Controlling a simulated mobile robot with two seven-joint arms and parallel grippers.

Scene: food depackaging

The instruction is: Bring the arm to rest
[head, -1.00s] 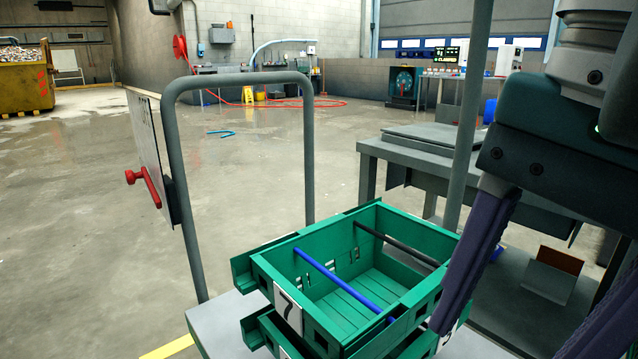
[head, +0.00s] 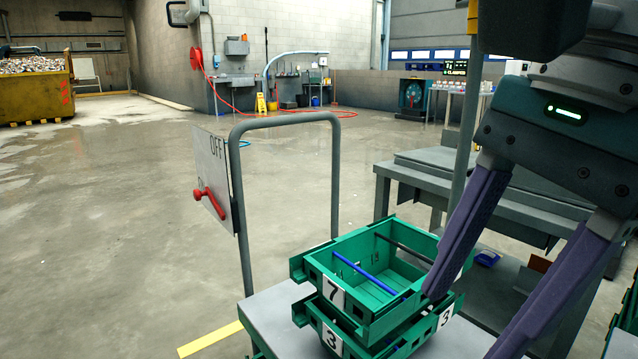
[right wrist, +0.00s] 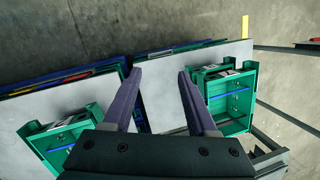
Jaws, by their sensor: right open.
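My right gripper (head: 468,320) has two purple fingers spread well apart with nothing between them. In the head view it hangs at the lower right, in front of the right side of the stacked green crates. In the right wrist view my right gripper (right wrist: 160,78) is also open and empty, pointing over a grey surface between two groups of green crates. My left gripper is in neither view.
The upper green crate (head: 318,276), labelled 7, sits on another labelled 3, on a grey cart (head: 268,310) with a tube handle (head: 336,180). A board with a red lever (head: 210,203) hangs beside it. A grey table (head: 400,172) stands behind. Open floor lies left.

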